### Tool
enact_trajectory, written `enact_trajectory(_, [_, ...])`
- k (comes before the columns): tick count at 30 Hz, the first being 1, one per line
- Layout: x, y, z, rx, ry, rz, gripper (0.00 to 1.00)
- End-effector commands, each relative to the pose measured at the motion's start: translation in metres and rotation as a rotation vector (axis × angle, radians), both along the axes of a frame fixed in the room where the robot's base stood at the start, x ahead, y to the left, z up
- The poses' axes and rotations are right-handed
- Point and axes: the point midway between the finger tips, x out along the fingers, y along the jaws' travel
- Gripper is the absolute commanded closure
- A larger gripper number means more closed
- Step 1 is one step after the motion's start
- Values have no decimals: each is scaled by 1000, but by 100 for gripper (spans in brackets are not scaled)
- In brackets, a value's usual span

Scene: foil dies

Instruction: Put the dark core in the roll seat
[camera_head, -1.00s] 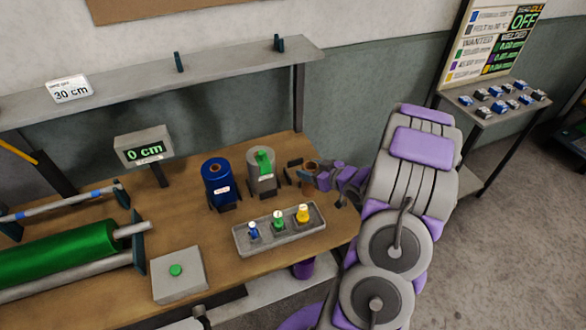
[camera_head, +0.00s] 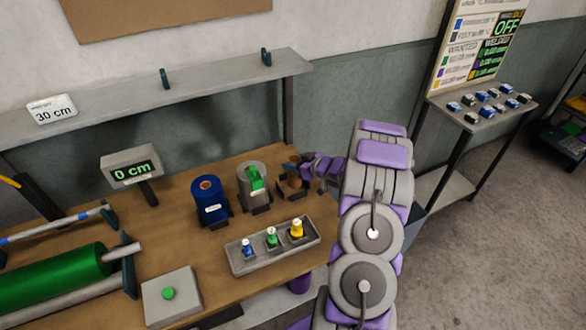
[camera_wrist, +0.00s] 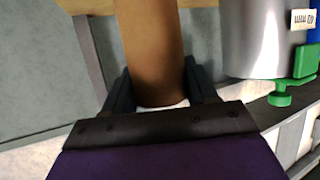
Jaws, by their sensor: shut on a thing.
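My gripper (camera_wrist: 160,88) is shut on a brown core (camera_wrist: 153,45), which stands between its two dark fingers in the wrist view. In the head view my gripper (camera_head: 302,170) is at the back right of the wooden bench, and the small brown core (camera_head: 293,182) shows just under it. Dark brackets, which look like the roll seat (camera_head: 284,192), are at the core's lower end. My gripper partly covers this spot, and I cannot tell whether the core rests in the seat or is held just above it.
Left of the core stand a grey roll with a green clamp (camera_head: 253,183) and a blue roll (camera_head: 209,203). A grey tray (camera_head: 240,266) with several small coloured pieces lies in front. A green-button box (camera_head: 170,297) and a large green roll (camera_head: 50,278) are further left.

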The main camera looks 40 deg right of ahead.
Motion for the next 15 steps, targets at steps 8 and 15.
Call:
enact_trajectory(8, [13, -1, -7, 1, 0, 0, 89])
enact_trajectory(15, [14, -2, -35, -1, 0, 0, 89])
